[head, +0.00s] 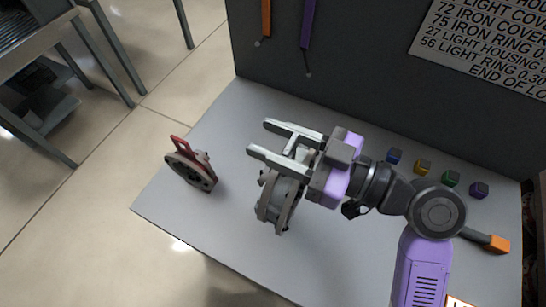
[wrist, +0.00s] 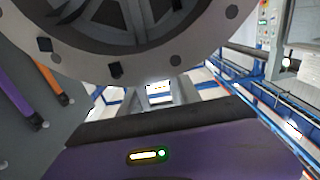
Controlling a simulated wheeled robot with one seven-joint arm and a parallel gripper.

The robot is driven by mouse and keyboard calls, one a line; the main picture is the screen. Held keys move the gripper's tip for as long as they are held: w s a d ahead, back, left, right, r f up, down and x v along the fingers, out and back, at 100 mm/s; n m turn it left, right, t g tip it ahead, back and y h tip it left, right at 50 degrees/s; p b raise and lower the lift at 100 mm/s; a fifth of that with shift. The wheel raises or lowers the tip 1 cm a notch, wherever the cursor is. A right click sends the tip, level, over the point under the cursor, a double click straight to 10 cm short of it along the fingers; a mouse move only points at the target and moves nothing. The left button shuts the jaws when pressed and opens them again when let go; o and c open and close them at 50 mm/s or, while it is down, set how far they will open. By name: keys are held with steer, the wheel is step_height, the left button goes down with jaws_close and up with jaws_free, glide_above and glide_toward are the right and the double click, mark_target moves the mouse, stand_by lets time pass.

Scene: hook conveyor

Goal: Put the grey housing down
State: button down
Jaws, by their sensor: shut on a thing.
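The grey housing (head: 278,202) is a round grey part with a flanged rim. In the head view it shows below my gripper (head: 260,137), over the grey table. The two light fingers stand some way apart and are shut on the housing; the grip point itself is partly hidden. In the wrist view the housing's wide rim with dark bolt spots (wrist: 150,62) fills the top, close to the camera. I cannot tell whether its lower edge touches the table.
A dark round part with a red handle (head: 191,165) stands on the table (head: 235,115) to the left. Small blue, yellow, green and purple cubes (head: 422,167) lie along the back right. An orange-ended tool (head: 497,244) lies far right. A dark panel (head: 350,65) rises behind.

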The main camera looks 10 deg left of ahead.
steer(key=shift+f, duration=3.05)
steer(key=shift+f, duration=0.2)
steer(key=c, duration=0.8)
jaws_free()
steer(key=shift+c, duration=0.2)
steer(key=shift+r, duration=0.1)
steer(key=b+v, duration=0.2)
steer(key=v, duration=1)
steer(key=shift+b, duration=0.3)
